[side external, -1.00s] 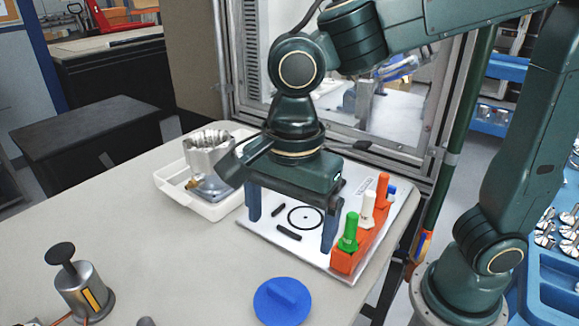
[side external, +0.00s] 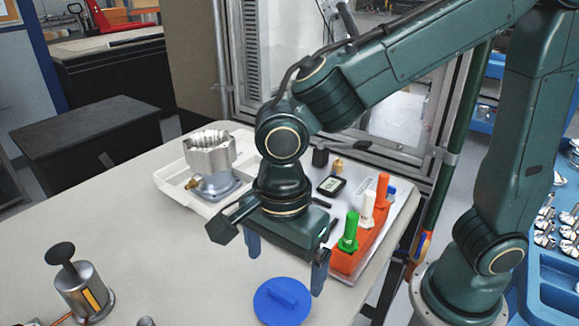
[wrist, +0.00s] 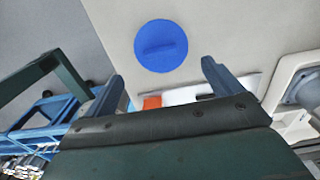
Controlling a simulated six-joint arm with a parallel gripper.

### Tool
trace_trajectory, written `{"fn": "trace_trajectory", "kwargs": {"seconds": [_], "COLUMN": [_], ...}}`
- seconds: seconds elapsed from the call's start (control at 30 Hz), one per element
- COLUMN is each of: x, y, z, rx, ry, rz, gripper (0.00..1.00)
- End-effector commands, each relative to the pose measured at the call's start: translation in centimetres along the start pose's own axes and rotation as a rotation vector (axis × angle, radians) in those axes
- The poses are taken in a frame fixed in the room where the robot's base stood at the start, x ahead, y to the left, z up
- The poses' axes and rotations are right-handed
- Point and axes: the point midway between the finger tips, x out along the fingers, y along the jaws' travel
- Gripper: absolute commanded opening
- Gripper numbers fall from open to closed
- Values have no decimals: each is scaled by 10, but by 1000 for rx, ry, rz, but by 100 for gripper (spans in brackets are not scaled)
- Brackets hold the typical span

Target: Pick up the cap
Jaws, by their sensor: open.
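The cap is a round blue disc (side external: 283,303) with a raised bar handle across its top. It lies flat on the light table near the front edge of the side view. The cap also shows in the wrist view (wrist: 160,46), ahead of and between the fingers. My gripper (side external: 286,268) is above the table, behind and above the cap, with its two blue fingers wide apart and nothing between them. In the wrist view the fingers (wrist: 160,82) are spread apart, and no part of the cap is hidden there.
An orange rack (side external: 352,261) with green, white and orange-topped tools stands to the right on a white plate. A white tray (side external: 181,190) with a metal housing (side external: 210,152) is behind left. A metal canister (side external: 84,290) stands at front left. The table between canister and cap is mostly clear.

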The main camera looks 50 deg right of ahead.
Motion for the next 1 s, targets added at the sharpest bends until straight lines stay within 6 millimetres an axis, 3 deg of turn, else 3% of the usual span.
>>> {"fn": "trace_trajectory", "kwargs": {"seconds": [0.2,0.63,1.0], "x": [23,34,71], "y": [0,0,-2], "z": [0,0,2], "rx": [0,0,0], "ry": [0,1,2], "rz": [0,2,2], "gripper": [92,92,92]}}
